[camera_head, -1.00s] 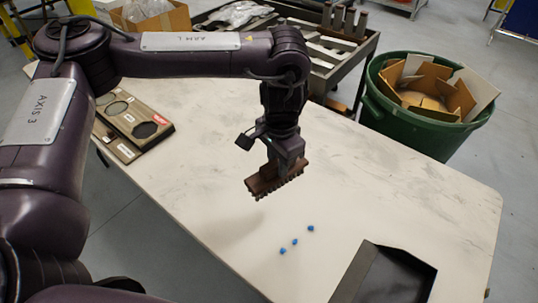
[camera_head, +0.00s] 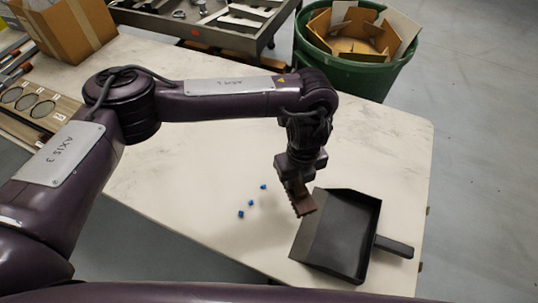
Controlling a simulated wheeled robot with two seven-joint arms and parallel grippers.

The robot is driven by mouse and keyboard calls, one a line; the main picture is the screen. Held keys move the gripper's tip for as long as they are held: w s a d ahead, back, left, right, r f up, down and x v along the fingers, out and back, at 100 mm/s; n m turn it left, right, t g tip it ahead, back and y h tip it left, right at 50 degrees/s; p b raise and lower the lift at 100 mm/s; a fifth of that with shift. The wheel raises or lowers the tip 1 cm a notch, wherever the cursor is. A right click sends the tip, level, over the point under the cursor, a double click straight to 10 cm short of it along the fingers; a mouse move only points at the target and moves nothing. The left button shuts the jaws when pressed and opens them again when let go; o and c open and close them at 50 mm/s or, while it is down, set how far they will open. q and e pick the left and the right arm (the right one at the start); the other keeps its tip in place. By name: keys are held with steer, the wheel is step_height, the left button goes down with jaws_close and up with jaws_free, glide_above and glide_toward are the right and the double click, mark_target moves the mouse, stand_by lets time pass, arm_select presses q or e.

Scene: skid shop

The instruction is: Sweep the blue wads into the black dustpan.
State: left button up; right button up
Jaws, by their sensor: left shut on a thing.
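Three small blue wads lie in a slanting row on the pale tabletop: the far wad (camera_head: 263,187), the middle wad (camera_head: 250,202) and the near wad (camera_head: 240,214). The black dustpan (camera_head: 343,235) lies to their right, its handle pointing right. My left gripper (camera_head: 299,184) is shut on a brown brush (camera_head: 303,202), which points downward between the wads and the dustpan, close to the pan's left edge. I cannot tell whether the brush touches the table or pan. No wad shows in the pan. My right gripper is out of view.
The table (camera_head: 200,180) is clear around the wads. A metal tool cart (camera_head: 215,30) and a green bin of cardboard (camera_head: 350,75) stand beyond the table.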

arm_select(q)
steer(key=s+d+f+m, duration=0.2)
steer(key=s+d+m, duration=0.3)
steer(key=d+m, duration=0.2)
steer(key=w+a+m+b, duration=0.1)
steer(key=w+a, duration=0.3)
steer(key=a, duration=0.8)
steer(key=w+a+m, duration=0.1)
steer(key=w+a, duration=0.3)
steer(key=a, duration=0.9)
steer(key=f+b, duration=0.2)
steer(key=f, duration=0.1)
steer(key=f+b, duration=0.3)
steer(key=shift+w+d+f, duration=0.15)
steer(key=shift+w+f, duration=0.05)
steer(key=shift+f, duration=0.1)
steer(key=shift+f+b, duration=0.5)
steer(key=shift+b, duration=0.15)
steer(key=shift+f+b, duration=0.5)
steer(key=shift+f, duration=0.1)
steer(key=shift+r, duration=0.1)
steer(key=shift+d, duration=0.1)
